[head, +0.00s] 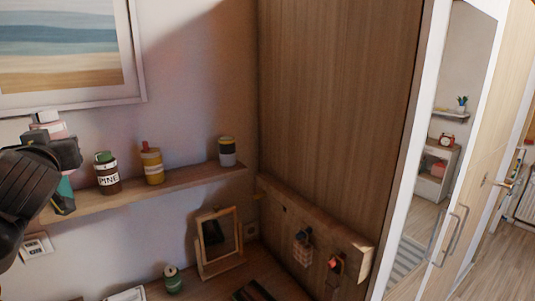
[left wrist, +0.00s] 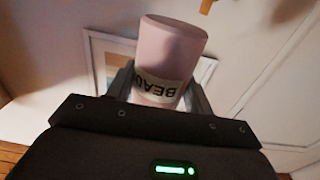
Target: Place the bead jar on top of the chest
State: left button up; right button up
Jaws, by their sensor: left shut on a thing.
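The pink bead jar (left wrist: 178,50) is between the fingers of my left gripper (left wrist: 160,92), with its "BEAD" label upside down in the left wrist view. In the head view my left gripper (head: 64,152) is at the far left, in front of the wall shelf's left end. Only a small pink part of the jar (head: 55,130) shows there, behind the gripper. A wooden top (head: 215,287) at the bottom of the head view may be the chest; its front is out of frame. My right gripper is not in view.
The wall shelf (head: 185,184) holds a brown jar (head: 108,179), a yellow jar (head: 152,166) and a dark jar (head: 227,155). A framed mirror (head: 217,240) and a green jar (head: 173,280) stand on the wooden top. A tall wooden panel (head: 335,110) rises to the right.

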pick_arm(q)
jog(key=s+a+r+n+g+y, duration=0.1)
jog(key=s+a, duration=0.1)
jog(key=a, duration=0.2)
jog(key=w+d+f+m+t+h, duration=0.2)
jog(key=d+f+h, duration=0.1)
jog(key=f, duration=0.4)
jog(key=w+d+f+m+t+h, duration=0.1)
jog(key=w+d+f+m+h, duration=0.15)
jog(key=f, duration=0.55)
jog(key=s+d+f+m+h, duration=0.2)
jog(key=s+d+f+h, duration=0.15)
jog(key=f, duration=0.45)
jog(key=s+d+f+m+h, duration=0.3)
jog(key=s+f+h, duration=0.15)
jog(key=f, duration=0.35)
jog(key=s+d+f+n+y, duration=0.1)
jog(key=d+f+n+y, duration=0.15)
jog(key=d, duration=0.95)
notch_tip(320, 180, down, 12)
jog(key=b, duration=1.2)
jog(key=shift+f+t, duration=0.15)
jog(key=shift+t, duration=0.25)
jog(key=shift+d, duration=0.1)
